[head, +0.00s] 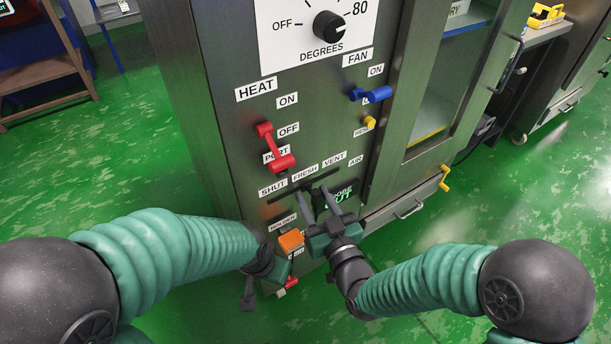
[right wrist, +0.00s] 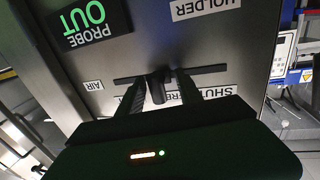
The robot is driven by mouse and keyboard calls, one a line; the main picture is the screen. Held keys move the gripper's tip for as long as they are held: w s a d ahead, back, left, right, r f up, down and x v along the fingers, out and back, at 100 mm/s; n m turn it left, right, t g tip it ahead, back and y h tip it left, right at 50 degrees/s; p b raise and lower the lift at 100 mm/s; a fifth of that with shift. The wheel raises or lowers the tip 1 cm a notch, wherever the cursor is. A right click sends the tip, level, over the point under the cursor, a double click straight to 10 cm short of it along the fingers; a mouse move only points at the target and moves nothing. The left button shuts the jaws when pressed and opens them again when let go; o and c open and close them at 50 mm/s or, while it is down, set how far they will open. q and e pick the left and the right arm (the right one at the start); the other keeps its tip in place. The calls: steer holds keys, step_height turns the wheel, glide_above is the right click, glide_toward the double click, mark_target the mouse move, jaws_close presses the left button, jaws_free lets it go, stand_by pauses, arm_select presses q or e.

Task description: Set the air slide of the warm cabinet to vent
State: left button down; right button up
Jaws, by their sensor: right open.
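The air slide is a dark slot (head: 275,198) low on the warm cabinet's front (head: 222,120), under the labels SHUT, FRESH and VENT (head: 334,160). In the right wrist view, the slot (right wrist: 212,69) has a dark knob (right wrist: 157,88) near its middle; its exact mark is hard to read. My right gripper (head: 318,192) is open at the slot. In the right wrist view, its two fingers (right wrist: 159,92) stand on either side of the knob; contact cannot be told. My left gripper (head: 266,287) hangs below and left of the slot, its fingers unclear.
An orange block (head: 291,240) is on the panel just below the slot, close to both grippers. A red lever (head: 275,147), a blue fan switch (head: 371,94) and a dial (head: 328,25) are above. A yellow handle (head: 444,178) sticks out at the right.

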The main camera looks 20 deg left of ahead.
steer(key=shift+w+a, duration=0.2)
steer(key=shift+d+r, duration=0.2)
steer(key=shift+d, duration=0.3)
steer(key=shift+a, duration=0.35)
steer(key=c, duration=0.9)
steer(key=shift+d, duration=0.1)
jaws_close()
steer(key=shift+w+f, duration=0.1)
